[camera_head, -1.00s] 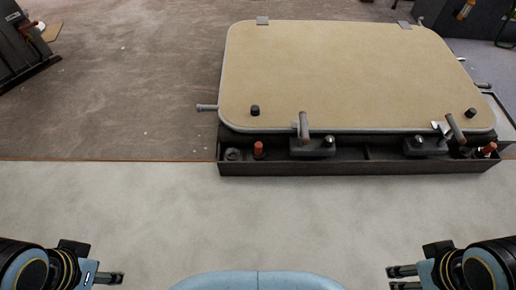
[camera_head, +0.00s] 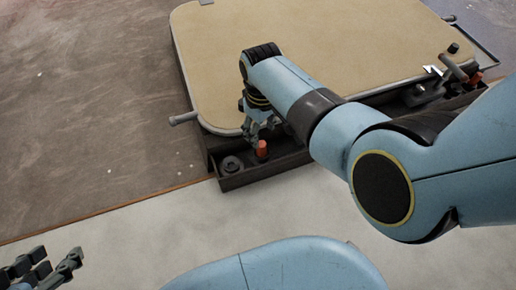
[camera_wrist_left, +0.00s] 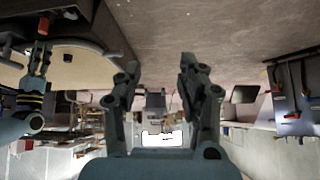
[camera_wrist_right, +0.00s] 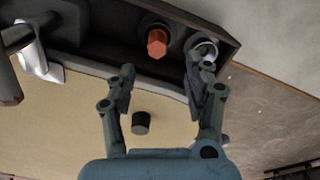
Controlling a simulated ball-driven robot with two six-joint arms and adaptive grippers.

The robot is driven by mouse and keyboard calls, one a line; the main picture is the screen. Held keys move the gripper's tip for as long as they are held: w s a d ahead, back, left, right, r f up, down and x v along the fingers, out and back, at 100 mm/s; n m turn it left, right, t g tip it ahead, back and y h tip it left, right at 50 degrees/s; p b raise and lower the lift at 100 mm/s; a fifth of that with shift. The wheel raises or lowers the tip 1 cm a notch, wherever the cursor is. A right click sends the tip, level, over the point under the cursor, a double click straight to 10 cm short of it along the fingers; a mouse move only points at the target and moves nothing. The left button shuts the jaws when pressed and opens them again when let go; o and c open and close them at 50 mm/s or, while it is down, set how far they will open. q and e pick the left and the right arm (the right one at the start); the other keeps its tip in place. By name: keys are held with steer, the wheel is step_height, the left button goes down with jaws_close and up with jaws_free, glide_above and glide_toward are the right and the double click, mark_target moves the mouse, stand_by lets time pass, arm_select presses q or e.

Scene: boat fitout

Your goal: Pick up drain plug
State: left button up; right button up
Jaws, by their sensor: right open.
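An orange-red plug-like piece (camera_head: 262,148) with a dark base stands in the dark tray (camera_head: 285,162) along the hatch's front edge. In the right wrist view the orange piece (camera_wrist_right: 157,42) lies ahead, between the lines of the fingers. My right gripper (camera_head: 254,134) is open and empty, pointing down just above and beside it. A grey round fitting (camera_head: 231,165) sits left of the orange piece; in the right wrist view a fingertip partly covers the fitting (camera_wrist_right: 203,47). My left gripper (camera_head: 48,270) is open and empty, low at the left, far from the tray.
The beige hatch panel (camera_head: 320,45) lies behind the tray, with a dark knob (camera_wrist_right: 141,122) on it. A handle (camera_head: 183,118) sticks out at its left side. A lever latch (camera_head: 455,68) and another red piece (camera_head: 475,77) are at the right. The floor in front is clear.

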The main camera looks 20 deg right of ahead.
mark_target(263, 145)
step_height(263, 145, down, 2)
steer(key=shift+f+b, duration=0.15)
steer(key=shift+b, duration=0.35)
steer(key=shift+f+b, duration=0.55)
steer(key=shift+f, duration=0.2)
steer(key=shift+s+d+f+b, duration=0.1)
steer(key=shift+f+b, duration=0.5)
steer(key=shift+f, duration=0.05)
step_height(263, 145, down, 2)
steer(key=shift+d+f+b, duration=0.1)
steer(key=shift+d+b, duration=0.05)
steer(key=shift+b, duration=0.9)
steer(key=shift+f+b, duration=0.7)
steer(key=shift+f, duration=0.15)
arm_select(q)
steer(key=w+d+r+m+t+h, duration=0.1)
steer(key=w+r+t, duration=0.4)
steer(key=r+t, duration=0.2)
steer(key=w+d+r+m+t+h, duration=0.1)
steer(key=w+r+t, duration=0.3)
steer(key=r+t, duration=0.4)
step_height(263, 145, up, 4)
steer(key=shift+w+d+r+m+h, duration=0.2)
steer(key=shift+w+d+m+h, duration=0.25)
steer(key=shift+h, duration=0.25)
steer(key=shift+s, duration=0.1)
arm_select(e)
steer(key=shift+c, duration=0.4)
jaws_close()
